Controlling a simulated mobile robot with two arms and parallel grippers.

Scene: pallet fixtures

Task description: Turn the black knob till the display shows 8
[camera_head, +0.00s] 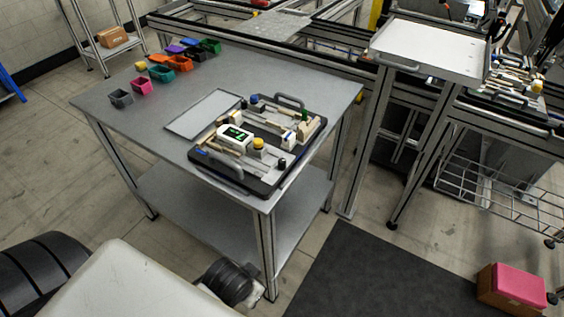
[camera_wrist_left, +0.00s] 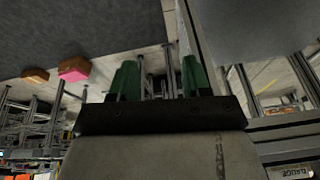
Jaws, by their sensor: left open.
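The fixture board (camera_head: 225,178) lies on the grey table, with a black handle at each end. The black knob (camera_head: 282,163) is a small dark round piece near its front right side. The display (camera_head: 236,133) is a white box with a dark screen and green marks; the digit is too small to read. My left gripper (camera_wrist_left: 158,80) shows in the left wrist view with its two green fingers apart and nothing between them. It is away from the board, and the knob is not in that view. My right gripper is in neither view.
The grey table (camera_head: 130,105) holds a flat grey plate (camera_head: 204,113) beside the board and several coloured bins (camera_head: 180,63) at the back. A white-topped stand (camera_head: 430,48) is to the right. A pink-topped box (camera_head: 515,285) sits at the lower right.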

